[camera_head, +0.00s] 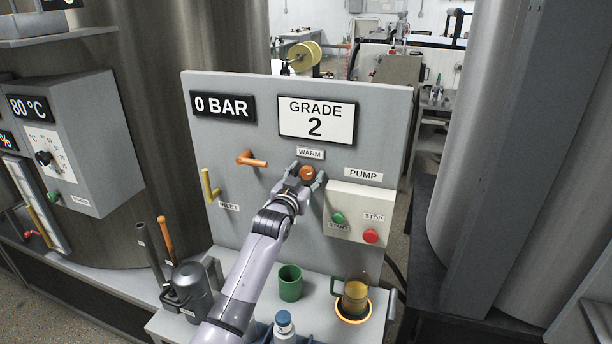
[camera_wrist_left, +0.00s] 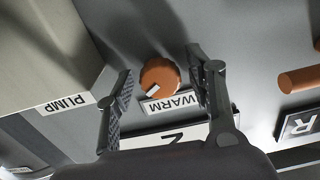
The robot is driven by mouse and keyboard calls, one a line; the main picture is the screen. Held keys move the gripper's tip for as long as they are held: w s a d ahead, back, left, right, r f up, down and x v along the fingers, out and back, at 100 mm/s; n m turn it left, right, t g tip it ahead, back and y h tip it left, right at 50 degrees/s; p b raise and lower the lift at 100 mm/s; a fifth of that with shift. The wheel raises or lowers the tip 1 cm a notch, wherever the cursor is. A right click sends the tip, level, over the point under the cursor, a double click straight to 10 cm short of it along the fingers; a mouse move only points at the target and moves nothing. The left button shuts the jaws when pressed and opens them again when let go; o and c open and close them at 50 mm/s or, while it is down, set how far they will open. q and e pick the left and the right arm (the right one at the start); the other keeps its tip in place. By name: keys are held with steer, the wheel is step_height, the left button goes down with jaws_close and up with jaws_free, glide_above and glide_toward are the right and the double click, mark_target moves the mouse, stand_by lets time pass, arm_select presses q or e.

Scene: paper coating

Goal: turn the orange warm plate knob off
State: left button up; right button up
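The orange warm plate knob (camera_head: 307,173) is on the grey upright panel, below the WARM label (camera_head: 310,153). It also shows in the left wrist view (camera_wrist_left: 160,77), with a pale pointer mark on its face. My left gripper (camera_head: 305,178) is at the knob. In the left wrist view its two fingers (camera_wrist_left: 160,88) are spread, one on each side of the knob, with visible gaps between them and it. The gripper is open and holds nothing. My right gripper is not in either view.
A pump box (camera_head: 360,212) with green START and red STOP buttons juts out right of the knob. An orange handle (camera_head: 252,160) and a yellow inlet handle (camera_head: 209,187) stick out at left. A green mug (camera_head: 290,283) and a glass cup (camera_head: 355,297) stand below.

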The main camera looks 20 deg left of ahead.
arm_select(q)
steer(key=c, duration=1)
steer(key=n+p, duration=0.1)
steer(key=n, duration=0.5)
steer(key=n+p, duration=0.1)
steer(key=n, duration=0.5)
steer(key=shift+r, duration=0.1)
stand_by(0.4)
steer(key=o, duration=1.2)
steer(key=shift+s, duration=0.1)
